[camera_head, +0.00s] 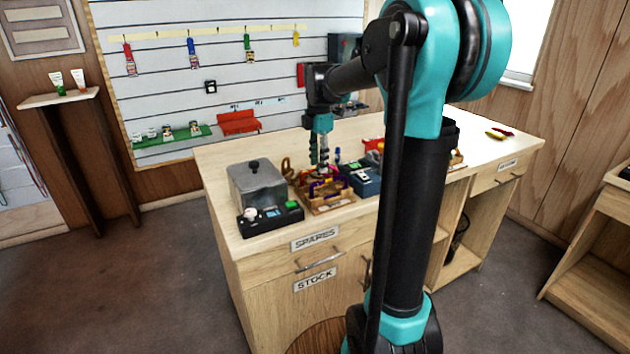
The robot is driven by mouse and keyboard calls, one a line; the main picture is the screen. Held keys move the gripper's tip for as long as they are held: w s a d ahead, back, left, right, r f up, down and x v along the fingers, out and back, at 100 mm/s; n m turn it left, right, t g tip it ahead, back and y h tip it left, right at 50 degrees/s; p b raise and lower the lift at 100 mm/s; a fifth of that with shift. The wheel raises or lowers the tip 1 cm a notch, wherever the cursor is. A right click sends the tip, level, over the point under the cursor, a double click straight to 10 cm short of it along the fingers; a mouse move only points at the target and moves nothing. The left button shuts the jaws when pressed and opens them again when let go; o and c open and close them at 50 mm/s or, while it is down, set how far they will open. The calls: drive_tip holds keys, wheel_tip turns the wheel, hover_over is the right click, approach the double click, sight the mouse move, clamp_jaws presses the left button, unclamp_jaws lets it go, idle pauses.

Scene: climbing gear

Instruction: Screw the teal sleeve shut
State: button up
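My gripper (319,166) points straight down over a small wooden tray (333,208) on the wooden counter. Its fingertips are small and dark in this view, and I cannot tell whether they are open or shut. A purple carabiner-like piece (318,190) is in the tray, just below the fingers. I cannot tell whether the fingers touch it. The teal sleeve cannot be made out; it may be too small or hidden by my gripper.
A grey metal box (256,186) with a black knob stands left of the tray, behind a dark device (270,219) with a green button. A dark blue box (361,179) stands right of the tray. My arm hides part of the counter; its far right (475,150) is mostly clear.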

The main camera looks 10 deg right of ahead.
drive_tip(key=shift+w+a, duration=0.15)
drive_tip(key=shift+w, duration=0.4)
drive_tip(key=shift+f, duration=0.2)
drive_tip(key=shift+f, duration=1.2)
drive_tip(key=shift+s+d, duration=0.2)
drive_tip(key=shift+s, duration=0.45)
drive_tip(key=shift+s+d, duration=0.2)
drive_tip(key=shift+s, duration=0.4)
drive_tip(key=shift+r, duration=0.15)
